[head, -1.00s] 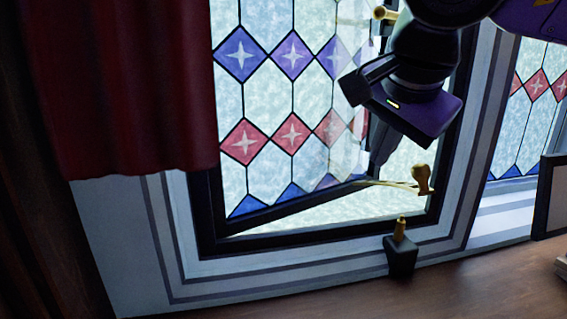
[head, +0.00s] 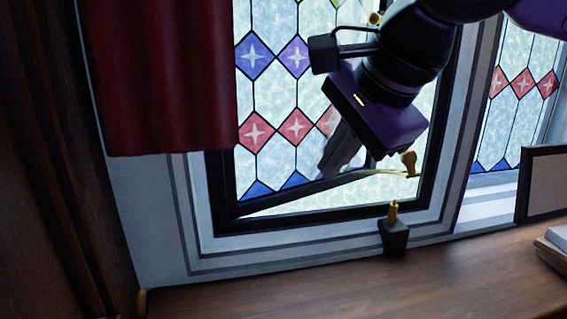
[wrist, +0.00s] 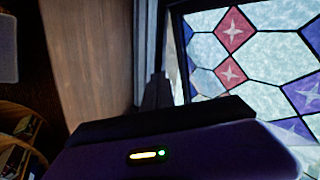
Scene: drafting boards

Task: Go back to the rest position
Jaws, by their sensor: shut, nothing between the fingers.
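My gripper (head: 327,174) hangs in front of the stained-glass window, its slim grey fingers together and pointing down and left. Nothing shows between them. In the wrist view the dark fingers (wrist: 156,90) rise beyond the purple gripper body, beside the glass. The window pane (head: 265,95), with blue and red diamonds, stands ajar in its black frame (head: 330,214). My arm hides part of the pane. A brass handle (head: 408,163) shows just right of and below my gripper body, and I cannot tell whether they touch.
A dark red curtain (head: 165,80) hangs at the left. A black block with a brass peg (head: 394,235) stands below the window on the wooden surface (head: 330,285). A framed board (head: 545,185) and books (head: 553,250) are at the right.

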